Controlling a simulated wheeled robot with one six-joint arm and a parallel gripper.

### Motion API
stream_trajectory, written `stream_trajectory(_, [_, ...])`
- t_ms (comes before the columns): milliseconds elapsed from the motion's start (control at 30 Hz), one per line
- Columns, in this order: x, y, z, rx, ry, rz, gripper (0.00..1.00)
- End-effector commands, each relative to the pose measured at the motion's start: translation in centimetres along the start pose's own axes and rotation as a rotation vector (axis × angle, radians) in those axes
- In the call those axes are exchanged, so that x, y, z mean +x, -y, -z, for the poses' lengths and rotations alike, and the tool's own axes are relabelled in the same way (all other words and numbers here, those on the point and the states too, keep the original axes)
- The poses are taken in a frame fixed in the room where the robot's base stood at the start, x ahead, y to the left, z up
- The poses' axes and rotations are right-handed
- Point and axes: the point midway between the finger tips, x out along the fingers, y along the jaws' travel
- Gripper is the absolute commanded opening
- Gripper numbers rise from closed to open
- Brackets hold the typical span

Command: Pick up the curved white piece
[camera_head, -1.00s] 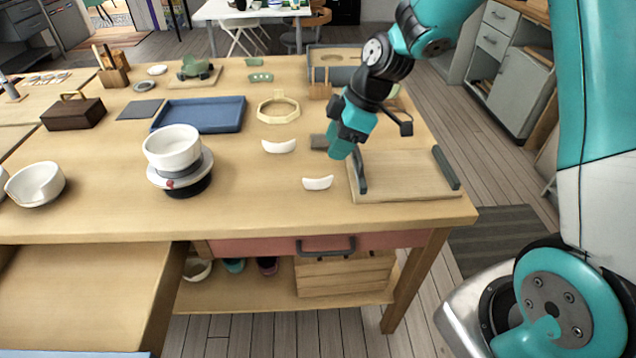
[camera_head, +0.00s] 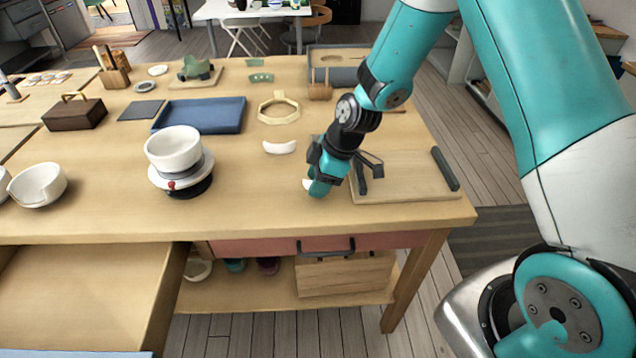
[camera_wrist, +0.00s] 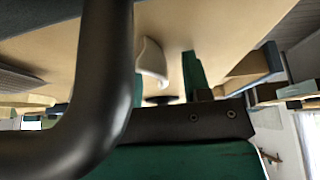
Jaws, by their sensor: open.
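One curved white piece (camera_head: 307,184) lies on the wooden table, mostly hidden behind my gripper (camera_head: 319,188). My gripper points down at it, close above the table. In the wrist view a curved white piece (camera_wrist: 152,62) lies beside a green finger (camera_wrist: 193,75). My gripper is open; I cannot tell whether a finger touches the piece. A second curved white piece (camera_head: 280,147) lies farther back and to the left, fully visible and apart from my gripper.
A wooden board (camera_head: 410,178) with dark side bars lies right of my gripper. A white bowl (camera_head: 172,148) sits on a round stand to the left. A blue tray (camera_head: 200,115) and a pale octagonal frame (camera_head: 279,109) lie farther back. The table front (camera_head: 270,211) is clear.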

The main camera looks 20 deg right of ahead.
Motion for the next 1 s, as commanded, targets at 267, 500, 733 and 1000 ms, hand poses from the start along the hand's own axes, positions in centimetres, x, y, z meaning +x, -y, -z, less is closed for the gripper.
stream_trajectory(267, [0.0, 0.0, 0.0, 0.000, 0.000, 0.000, 0.00])
stream_trajectory(500, [-0.1, 0.0, 0.0, 0.000, 0.000, 0.000, 0.00])
stream_trajectory(733, [-2.7, -0.1, 1.2, -0.003, -0.002, -0.005, 0.00])
stream_trajectory(1000, [-7.6, -0.1, 3.4, -0.002, -0.001, -0.005, 0.00])
